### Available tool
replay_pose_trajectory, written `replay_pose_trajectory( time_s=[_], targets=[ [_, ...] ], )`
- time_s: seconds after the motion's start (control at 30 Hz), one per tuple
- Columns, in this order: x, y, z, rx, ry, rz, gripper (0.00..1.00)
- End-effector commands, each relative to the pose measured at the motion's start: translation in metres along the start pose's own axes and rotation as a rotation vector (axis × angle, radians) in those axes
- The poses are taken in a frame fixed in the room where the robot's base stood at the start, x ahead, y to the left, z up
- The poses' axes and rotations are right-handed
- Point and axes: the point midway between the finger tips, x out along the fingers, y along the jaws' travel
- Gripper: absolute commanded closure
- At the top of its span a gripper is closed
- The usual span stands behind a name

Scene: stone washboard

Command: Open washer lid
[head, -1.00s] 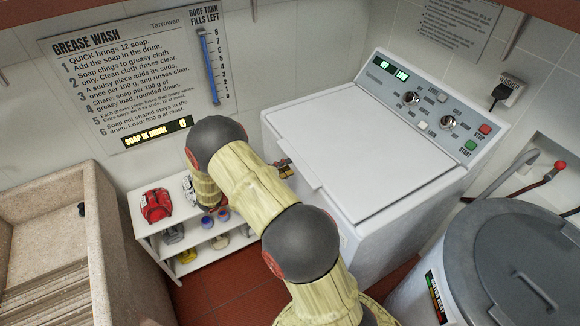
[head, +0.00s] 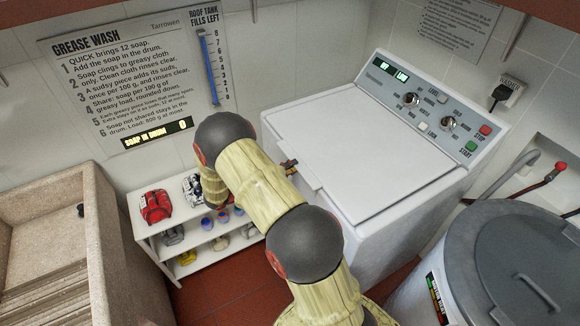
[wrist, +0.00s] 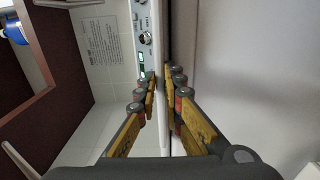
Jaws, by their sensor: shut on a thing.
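The washer lid (head: 365,145) is a flat white panel on top of the white washer. In the head view it lies flat and looks closed. A protruding lip (head: 308,178) runs along its front left edge. My gripper (head: 289,167) is at that edge, beside the lip's far end, partly hidden behind my arm. In the wrist view my gripper (wrist: 162,82) has its fingers either side of a thin pale edge, which looks like the lid's edge. The exact contact is hard to see. The washer's control panel (wrist: 146,38) shows beyond the fingertips.
A stone washboard sink (head: 95,215) stands at the left. A low white shelf (head: 160,230) holds a red item (head: 155,206) and small pots. A grey-lidded drum (head: 475,265) stands at the right front. A wall sign (head: 140,75) hangs behind.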

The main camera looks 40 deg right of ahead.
Motion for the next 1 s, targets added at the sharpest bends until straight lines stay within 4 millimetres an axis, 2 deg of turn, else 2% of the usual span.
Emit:
replay_pose_trajectory(
  time_s=[0.77, 0.87, 1.0],
  targets=[
    [0.0, 0.0, 0.0, -0.001, 0.0, -0.002, 1.0],
    [0.0, 0.006, 0.0, 0.0, 0.0, -0.009, 1.0],
    [0.0, 0.024, -0.001, 0.002, 0.001, -0.035, 1.0]
  ],
)
